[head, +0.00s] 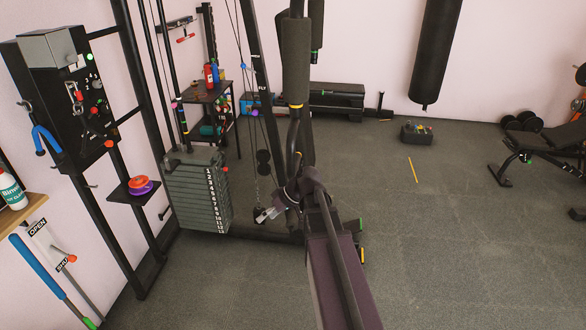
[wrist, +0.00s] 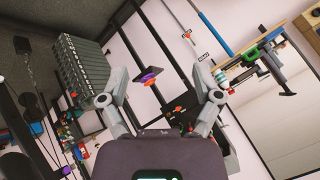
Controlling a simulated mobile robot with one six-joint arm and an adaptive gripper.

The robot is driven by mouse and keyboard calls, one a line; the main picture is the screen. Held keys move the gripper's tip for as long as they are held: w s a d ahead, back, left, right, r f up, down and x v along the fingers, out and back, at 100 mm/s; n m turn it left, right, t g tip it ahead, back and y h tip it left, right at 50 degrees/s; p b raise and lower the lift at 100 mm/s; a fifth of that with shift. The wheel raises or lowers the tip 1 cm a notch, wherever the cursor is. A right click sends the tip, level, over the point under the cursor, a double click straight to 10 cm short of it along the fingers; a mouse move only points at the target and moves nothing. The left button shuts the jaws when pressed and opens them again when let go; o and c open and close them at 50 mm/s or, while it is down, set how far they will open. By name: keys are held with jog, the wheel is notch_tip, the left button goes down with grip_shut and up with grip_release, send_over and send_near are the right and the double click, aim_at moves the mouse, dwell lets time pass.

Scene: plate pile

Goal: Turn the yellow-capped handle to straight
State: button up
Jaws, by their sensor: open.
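I cannot surely pick out the yellow-capped handle in either view. A yellow band (head: 295,106) shows at the lower end of a dark padded roller on the gym machine, but I cannot tell whether it is a cap on a handle. My gripper (head: 266,214) is small in the head view, just right of the weight stack and partly hidden by my arm. In the wrist view my gripper (wrist: 162,70) has its two grey fingers spread wide, with nothing between them. The black wall panel (head: 75,90) with knobs and a blue hooked handle (head: 46,138) stands at the left.
The numbered weight stack (head: 195,190) stands beside my gripper. A small shelf (head: 133,192) carries orange and purple rolls. A blue bar (head: 38,265) hangs by OPEN and SHUT labels at lower left. A punching bag (head: 436,50) hangs at the back.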

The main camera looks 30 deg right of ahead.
jog(key=w+d+r+n+t+y+b, duration=0.1)
jog(key=w+d+t+y+b, duration=0.15)
jog(key=d, duration=0.35)
jog(key=w+d+r+n+t+y+b, duration=0.1)
jog(key=w+d+r+n+t, duration=0.15)
jog(key=d, duration=0.45)
jog(key=n+t+y+b, duration=0.1)
jog(key=t+y+b, duration=0.15)
jog(key=t, duration=0.25)
send_near(291, 161)
jog(key=d, duration=0.1)
jog(key=s+d, duration=0.1)
jog(key=d+h, duration=0.1)
jog(key=shift+s+d, duration=0.15)
jog(key=shift+s, duration=0.1)
jog(key=shift+f, duration=0.1)
jog(key=x, duration=1.3)
jog(key=shift+w+a+f, duration=0.25)
jog(key=shift+a, duration=0.1)
